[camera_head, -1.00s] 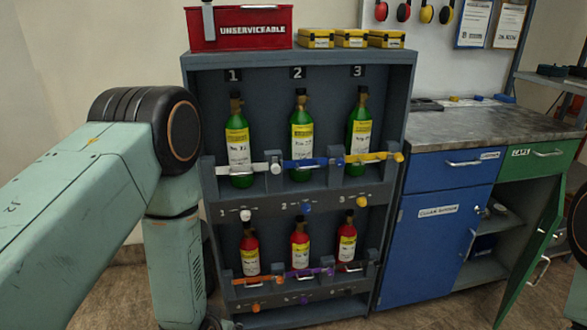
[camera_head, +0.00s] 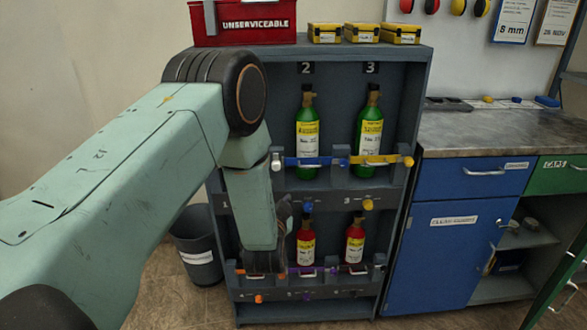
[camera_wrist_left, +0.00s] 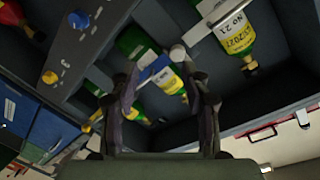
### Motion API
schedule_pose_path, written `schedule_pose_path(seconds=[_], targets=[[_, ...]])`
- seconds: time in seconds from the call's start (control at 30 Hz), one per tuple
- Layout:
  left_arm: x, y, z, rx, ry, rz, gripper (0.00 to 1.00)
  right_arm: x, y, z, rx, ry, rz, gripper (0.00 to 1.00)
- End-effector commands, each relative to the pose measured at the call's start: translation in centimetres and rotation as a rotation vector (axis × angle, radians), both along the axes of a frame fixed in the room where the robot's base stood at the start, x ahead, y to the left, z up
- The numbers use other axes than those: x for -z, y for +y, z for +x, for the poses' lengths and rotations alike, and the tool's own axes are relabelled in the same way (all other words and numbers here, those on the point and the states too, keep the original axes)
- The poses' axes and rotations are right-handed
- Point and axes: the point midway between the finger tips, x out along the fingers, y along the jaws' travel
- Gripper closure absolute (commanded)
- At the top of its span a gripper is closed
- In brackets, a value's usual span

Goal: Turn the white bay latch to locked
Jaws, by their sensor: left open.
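The white bay latch sits at bay 1 on the grey rack (camera_head: 420,110). In the head view my left arm hides most of it; only its white end (camera_head: 276,163) shows. In the left wrist view a rounded white end (camera_wrist_left: 178,52) lies just beyond the fingertips, beside the blue latch (camera_wrist_left: 154,68). My left gripper (camera_wrist_left: 163,72) is open, its two dark fingers apart with nothing held. In the head view the gripper (camera_head: 284,218) is partly hidden by my forearm, low in front of the rack. The bay 1 bottle (camera_wrist_left: 232,30) shows in the wrist view. My right gripper is not in view.
Green bottles (camera_head: 307,135) stand behind the blue and yellow (camera_head: 385,160) latches. Red bottles (camera_head: 306,245) stand below. A red box (camera_head: 240,25) and yellow cases sit on top. A grey bin (camera_head: 199,255) stands left; a blue cabinet (camera_head: 440,255) stands right.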

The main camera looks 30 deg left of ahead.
Motion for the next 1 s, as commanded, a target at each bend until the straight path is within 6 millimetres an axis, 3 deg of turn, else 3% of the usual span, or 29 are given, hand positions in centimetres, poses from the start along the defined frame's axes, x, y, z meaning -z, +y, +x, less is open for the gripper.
schedule_pose_path(seconds=[0.2,0.37,0.8,1.0], targets=[[-2.1,1.3,-0.1,-0.026,-0.025,0.152,0.53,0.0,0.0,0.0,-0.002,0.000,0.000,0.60],[-2.3,1.6,-0.1,-0.026,-0.016,0.195,0.53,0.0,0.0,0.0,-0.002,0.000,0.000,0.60],[-2.2,4.2,5.5,-0.023,-0.016,0.195,0.53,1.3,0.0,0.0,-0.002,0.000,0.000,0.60],[-2.2,4.6,6.8,-0.020,-0.014,0.193,0.53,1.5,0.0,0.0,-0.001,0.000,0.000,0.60]])
